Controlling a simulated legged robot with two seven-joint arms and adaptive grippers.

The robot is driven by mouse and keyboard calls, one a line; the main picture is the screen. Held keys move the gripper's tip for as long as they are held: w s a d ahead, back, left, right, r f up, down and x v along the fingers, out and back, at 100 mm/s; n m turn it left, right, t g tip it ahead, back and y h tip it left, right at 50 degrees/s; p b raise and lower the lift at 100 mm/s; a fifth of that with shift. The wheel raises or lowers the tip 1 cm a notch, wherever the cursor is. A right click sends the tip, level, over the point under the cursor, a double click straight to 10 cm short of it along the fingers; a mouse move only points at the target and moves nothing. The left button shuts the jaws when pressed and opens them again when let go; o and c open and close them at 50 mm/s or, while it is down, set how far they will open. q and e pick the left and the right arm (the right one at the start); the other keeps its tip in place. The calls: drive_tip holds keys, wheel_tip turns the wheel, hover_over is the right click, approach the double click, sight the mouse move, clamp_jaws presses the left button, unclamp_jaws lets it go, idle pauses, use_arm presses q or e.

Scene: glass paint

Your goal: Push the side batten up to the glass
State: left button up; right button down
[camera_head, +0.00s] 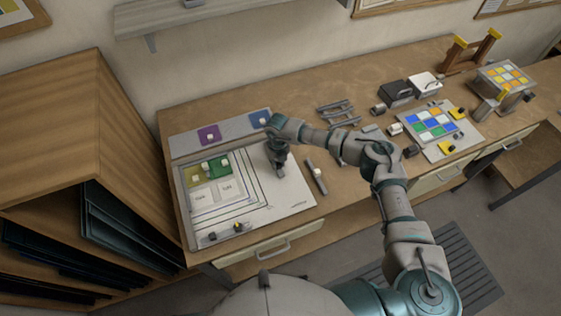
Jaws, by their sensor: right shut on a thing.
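My right gripper (279,171) points down over the right part of the white patterned sheet (292,198), to the right of the glass pieces. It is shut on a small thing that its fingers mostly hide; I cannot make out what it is. A grey batten (321,185) with a pale knob lies to the right of the gripper, at the sheet's right edge. My left gripper is out of view.
A grey strip along the back holds a purple piece (202,139) and a blue piece (253,122). A lower batten (213,239) lies along the sheet's front left. A dark rack (334,106) and a tray of coloured tiles (418,138) stand to the right.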

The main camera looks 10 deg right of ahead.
drive_tip(key=s+a+b, duration=0.1)
drive_tip(key=a, duration=0.3)
drive_tip(key=s+a+b, duration=0.1)
drive_tip(key=a+b, duration=0.1)
drive_tip(key=a, duration=0.3)
drive_tip(key=a+b, duration=0.2)
drive_tip(key=a, duration=0.3)
drive_tip(key=shift+s+a+f, duration=0.15)
drive_tip(key=shift+s+a, duration=0.1)
drive_tip(key=shift+s, duration=0.15)
drive_tip(key=shift+s+a, duration=0.1)
drive_tip(key=shift+a, duration=0.3)
drive_tip(key=shift+d, duration=0.15)
drive_tip(key=c, duration=1.2)
unclamp_jaws()
drive_tip(key=shift+o, duration=1)
drive_tip(key=shift+a, duration=0.3)
